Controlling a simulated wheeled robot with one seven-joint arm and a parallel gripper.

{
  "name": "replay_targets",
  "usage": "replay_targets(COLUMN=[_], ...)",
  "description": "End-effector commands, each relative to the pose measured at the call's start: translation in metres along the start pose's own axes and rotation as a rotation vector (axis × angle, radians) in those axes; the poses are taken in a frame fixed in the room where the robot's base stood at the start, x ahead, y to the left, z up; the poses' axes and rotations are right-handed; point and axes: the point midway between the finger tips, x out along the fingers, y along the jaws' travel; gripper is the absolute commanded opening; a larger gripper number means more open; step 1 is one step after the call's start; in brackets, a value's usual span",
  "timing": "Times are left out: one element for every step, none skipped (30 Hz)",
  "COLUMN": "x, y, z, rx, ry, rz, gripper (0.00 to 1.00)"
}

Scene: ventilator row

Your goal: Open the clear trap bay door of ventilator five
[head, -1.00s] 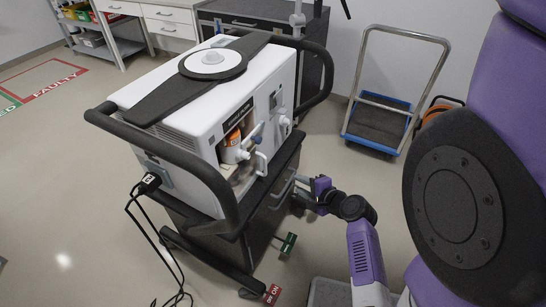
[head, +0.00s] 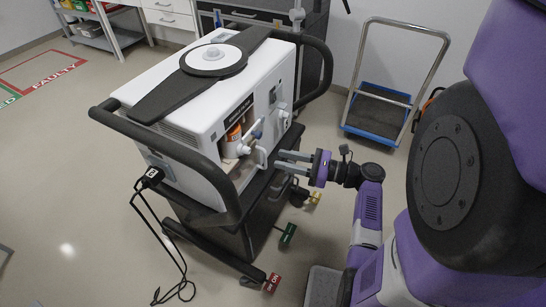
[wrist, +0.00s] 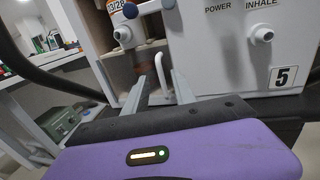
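Ventilator five (head: 205,115) is a white unit with a black top plate, on a dark cart. The clear door panel itself is hard to make out. My gripper (head: 279,159) is open and empty, just right of the handle in the head view.
Black rails (head: 175,152) wrap the cart ends, and a power cord (head: 150,178) hangs at its left. Green (head: 288,235) and red (head: 271,283) tags are near the floor. A blue trolley (head: 378,115) stands behind at the right.

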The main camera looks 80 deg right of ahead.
Motion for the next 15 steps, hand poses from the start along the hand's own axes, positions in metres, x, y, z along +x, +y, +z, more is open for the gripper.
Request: replay_targets(x=[0.008,0.013,0.018,0.022,0.026,0.030,0.032,0.035,0.037,0.039,0.040,0.040,0.041,0.041,0.041], y=[0.001,0.001,0.001,0.000,0.000,0.000,0.000,0.000,0.000,0.000,0.000,0.000,0.000,0.000,0.000], z=[-0.001,-0.001,-0.001,-0.001,-0.001,-0.001,-0.001,0.000,0.000,0.000,0.000,0.000,0.000,0.000,0.000], rx=[-0.001,-0.001,-0.001,-0.002,-0.002,-0.002,-0.002,-0.002,-0.002,-0.002,-0.002,-0.002,-0.002,-0.002,-0.002], ry=[0.000,0.000,0.001,0.001,0.001,0.001,0.001,0.001,0.001,0.001,0.002,0.002,0.002,0.002,0.002], rz=[0.002,0.002,0.002,0.001,0.002,0.001,0.000,0.000,0.001,0.001,0.000,-0.001,-0.001,-0.001,-0.001], gripper=[0.32,0.32,0.32,0.32,0.32,0.32,0.32,0.32,0.32,0.32,0.32,0.32,0.32,0.32,0.32])
